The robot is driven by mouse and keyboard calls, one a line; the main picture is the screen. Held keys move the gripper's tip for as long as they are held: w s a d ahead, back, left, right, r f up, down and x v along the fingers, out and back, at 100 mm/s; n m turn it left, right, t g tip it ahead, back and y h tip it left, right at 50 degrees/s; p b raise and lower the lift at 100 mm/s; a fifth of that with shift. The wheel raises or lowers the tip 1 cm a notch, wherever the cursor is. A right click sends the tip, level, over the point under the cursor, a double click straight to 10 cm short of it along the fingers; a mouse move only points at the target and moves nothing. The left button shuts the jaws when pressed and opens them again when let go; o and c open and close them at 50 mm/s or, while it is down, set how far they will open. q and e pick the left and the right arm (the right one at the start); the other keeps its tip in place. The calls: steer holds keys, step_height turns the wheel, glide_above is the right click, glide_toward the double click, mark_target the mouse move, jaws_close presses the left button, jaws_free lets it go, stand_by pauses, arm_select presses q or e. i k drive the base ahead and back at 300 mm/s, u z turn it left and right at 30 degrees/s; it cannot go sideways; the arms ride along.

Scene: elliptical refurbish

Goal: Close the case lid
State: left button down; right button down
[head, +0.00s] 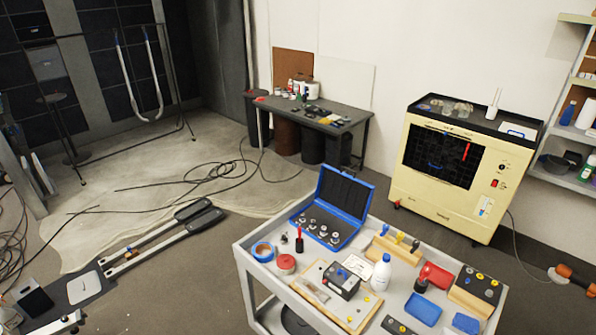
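A blue case (302,223) stands open near the back left of a grey cart top. Its lid (346,194) is raised and leans back, showing a dark lining. Several round metal pieces (322,231) sit in the case's lower half. Neither of my grippers shows in the head view, so nothing of mine is seen touching the case or its lid.
The grey cart (244,263) also holds a blue tape roll (263,251), a red tape roll (286,263), a black box (341,281), a white bottle (381,273) and blue trays (422,309). A cream cabinet (444,203) stands behind. Cables (190,182) lie on the floor.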

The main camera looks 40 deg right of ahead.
mark_target(349, 196)
steer(key=u, duration=0.25)
steer(key=i, duration=0.95)
steer(key=u, duration=0.1)
